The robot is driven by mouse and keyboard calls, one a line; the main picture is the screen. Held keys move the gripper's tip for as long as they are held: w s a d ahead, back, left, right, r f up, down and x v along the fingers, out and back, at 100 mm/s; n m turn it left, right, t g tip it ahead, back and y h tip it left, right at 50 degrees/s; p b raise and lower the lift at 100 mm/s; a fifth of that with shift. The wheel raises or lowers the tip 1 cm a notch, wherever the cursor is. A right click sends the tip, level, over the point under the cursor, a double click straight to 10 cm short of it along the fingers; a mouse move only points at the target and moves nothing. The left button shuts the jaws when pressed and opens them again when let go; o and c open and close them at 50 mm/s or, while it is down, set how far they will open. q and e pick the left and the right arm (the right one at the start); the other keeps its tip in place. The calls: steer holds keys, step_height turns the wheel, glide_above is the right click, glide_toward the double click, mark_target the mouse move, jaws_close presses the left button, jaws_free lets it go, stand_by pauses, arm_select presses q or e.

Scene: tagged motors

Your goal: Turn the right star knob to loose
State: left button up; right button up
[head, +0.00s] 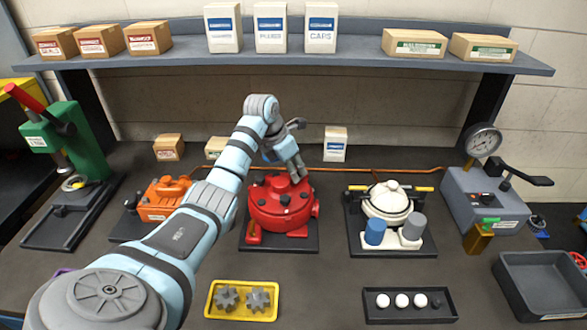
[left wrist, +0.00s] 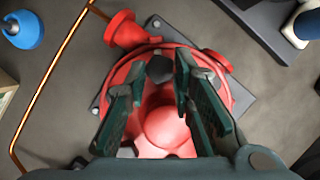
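The red motor housing (head: 268,215) stands on a dark base plate at the middle of the bench. In the head view a dark knob (head: 285,200) shows on its top. My left gripper (head: 300,176) is just above the housing, pointing down. In the left wrist view its two dark fingers (left wrist: 162,100) are spread apart with nothing gripped. A dark faceted knob (left wrist: 160,69) shows between and beyond the fingers. The red dome (left wrist: 168,126) lies below it, and another dark piece (left wrist: 127,150) is partly hidden by a finger. I cannot tell which knob is the right one.
An orange motor (head: 165,198) stands to the left and a white one (head: 388,198) to the right. A yellow tray (head: 213,313) with grey star-shaped parts and a black tray (head: 377,315) with white balls lie in front. A copper-coloured line (head: 350,170) runs behind.

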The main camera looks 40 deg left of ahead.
arm_select(q)
jaws_close()
steer(key=n+p, duration=0.1)
steer(key=n+y+p, duration=0.1)
steer(key=p, duration=0.1)
steer(key=n+p, duration=0.1)
steer(key=shift+s+d+r+n+y, duration=0.1)
steer(key=shift+d+r+n+y, duration=0.2)
steer(key=shift+n, duration=0.1)
steer(key=shift+a+f+n, duration=0.15)
steer(key=shift+f+n, duration=0.05)
steer(key=shift+n, duration=0.2)
steer(key=shift+f, duration=0.15)
steer(key=o, duration=0.9)
jaws_free()
steer(key=v, duration=1.2)
steer(key=shift+s+f, duration=0.1)
